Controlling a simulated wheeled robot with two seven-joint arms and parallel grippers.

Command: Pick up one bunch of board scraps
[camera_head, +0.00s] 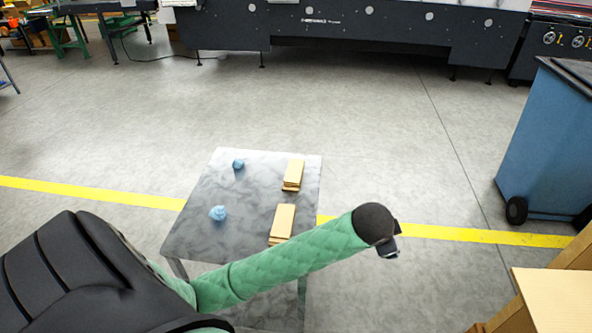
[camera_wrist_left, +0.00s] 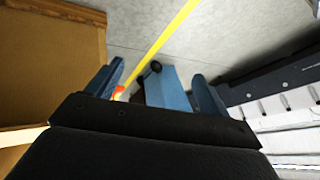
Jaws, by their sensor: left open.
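Two bunches of tan board scraps lie on a small grey marbled table (camera_head: 205,225) in the head view: a far bunch (camera_head: 293,174) and a near bunch (camera_head: 282,221). My green-sleeved left arm passes in front of the table's near part. My left gripper (camera_head: 388,248) is to the right of the table, apart from both bunches, and only a small dark part of it shows. In the left wrist view my left gripper (camera_wrist_left: 158,78) has its two blue fingers apart, with nothing between them. My right gripper is not in view.
Two crumpled blue lumps (camera_head: 238,164) (camera_head: 218,213) lie on the table's left side. A blue wheeled bin (camera_head: 545,140) stands at the right. A tan board-topped stack (camera_head: 550,298) is at the lower right. A long dark machine (camera_head: 350,35) stands far back. Grey floor between is clear.

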